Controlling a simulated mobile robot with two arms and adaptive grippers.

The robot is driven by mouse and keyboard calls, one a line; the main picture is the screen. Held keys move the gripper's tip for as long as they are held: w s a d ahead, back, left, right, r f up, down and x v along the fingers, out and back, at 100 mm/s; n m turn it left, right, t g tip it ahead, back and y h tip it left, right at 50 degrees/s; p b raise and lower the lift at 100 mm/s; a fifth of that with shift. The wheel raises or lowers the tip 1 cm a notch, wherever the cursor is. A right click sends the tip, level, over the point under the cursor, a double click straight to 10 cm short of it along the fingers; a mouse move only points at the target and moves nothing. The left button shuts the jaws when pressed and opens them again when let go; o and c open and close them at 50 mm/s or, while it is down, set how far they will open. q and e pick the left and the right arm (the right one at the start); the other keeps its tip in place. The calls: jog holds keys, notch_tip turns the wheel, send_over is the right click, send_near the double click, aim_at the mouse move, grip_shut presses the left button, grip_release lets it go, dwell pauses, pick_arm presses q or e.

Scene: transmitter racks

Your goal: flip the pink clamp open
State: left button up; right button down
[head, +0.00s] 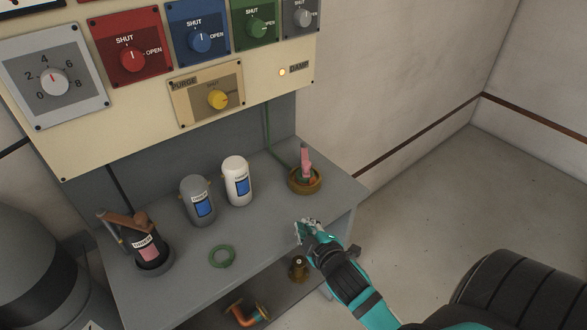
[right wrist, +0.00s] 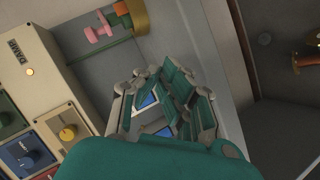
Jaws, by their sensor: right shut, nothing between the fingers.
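The pink clamp (head: 305,157) stands upright in a round brass-coloured cup (head: 305,183) at the right end of the grey shelf. Orange and green parts show at its base. In the right wrist view the pink clamp (right wrist: 98,29) is at the top left, beside the brass cup (right wrist: 139,16). My right gripper (head: 302,229) is shut and empty near the shelf's front right edge, in front of the clamp and apart from it. In the right wrist view its fingers (right wrist: 154,72) point toward the top. My left gripper is out of view.
A grey canister (head: 197,200) and a white canister (head: 236,181) stand left of the clamp. A green ring (head: 222,256) lies on the shelf (head: 185,258). A labelled tube with a brown lever (head: 128,222) is at the left. A panel with knobs (head: 219,98) overhangs behind.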

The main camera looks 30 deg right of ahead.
jog(key=w+d+r+n+t+y, duration=0.1)
jog(key=w+r+n+t+y, duration=0.1)
jog(key=w+r+n+t, duration=0.3)
jog(key=shift+d+r+n+t, duration=0.35)
jog(key=shift+r+n, duration=0.15)
jog(key=shift+n, duration=0.7)
jog(key=w+d+p, duration=0.1)
jog(key=w+p, duration=0.2)
jog(key=w, duration=0.7)
jog(key=d, duration=0.1)
jog(key=s+d, duration=0.1)
jog(key=d+p, duration=0.1)
jog(key=shift+s+d, duration=0.2)
jog(key=shift+s, duration=0.15)
jog(key=shift+f, duration=0.1)
